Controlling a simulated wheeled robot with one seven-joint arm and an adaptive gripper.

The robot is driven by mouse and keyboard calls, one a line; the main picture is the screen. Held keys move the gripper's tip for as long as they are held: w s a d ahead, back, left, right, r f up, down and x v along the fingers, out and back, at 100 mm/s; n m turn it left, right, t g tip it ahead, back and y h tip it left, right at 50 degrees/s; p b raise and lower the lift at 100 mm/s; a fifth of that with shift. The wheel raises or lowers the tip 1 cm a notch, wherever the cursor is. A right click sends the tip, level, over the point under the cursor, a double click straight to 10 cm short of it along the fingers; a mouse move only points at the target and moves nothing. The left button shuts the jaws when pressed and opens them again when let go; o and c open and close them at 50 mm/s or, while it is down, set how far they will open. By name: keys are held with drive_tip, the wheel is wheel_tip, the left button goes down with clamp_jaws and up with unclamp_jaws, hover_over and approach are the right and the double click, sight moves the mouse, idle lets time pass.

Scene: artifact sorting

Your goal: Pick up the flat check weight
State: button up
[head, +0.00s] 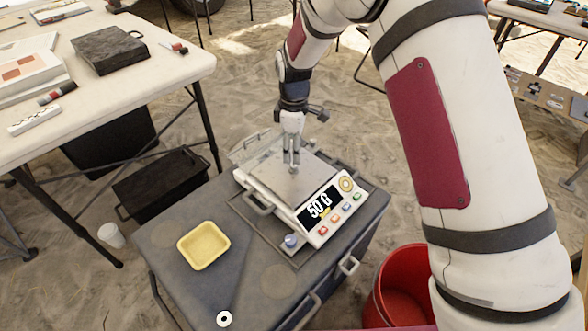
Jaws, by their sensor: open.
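A white scale (325,220) stands on the grey cabinet, and its display reads 50 G. My gripper (292,160) points down over the scale's metal pan (315,175), its narrow fingers close to the pan. A small grey piece (294,170) shows right at the fingertips; it may be the flat check weight, but it is too small and too covered by the fingers to be sure. I cannot tell whether the fingers touch it. My gripper is open.
A yellow tray (203,245) and a white ring (224,319) with a dark centre lie on the cabinet top (180,290). A blue-topped knob (290,241) is at the scale's front corner. A red bucket (385,290) stands right, a white table (150,80) left.

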sight(294, 167)
wheel_tip(294, 167, down, 5)
drive_tip(key=shift+s+b, duration=0.1)
drive_tip(key=shift+b, duration=1)
clamp_jaws()
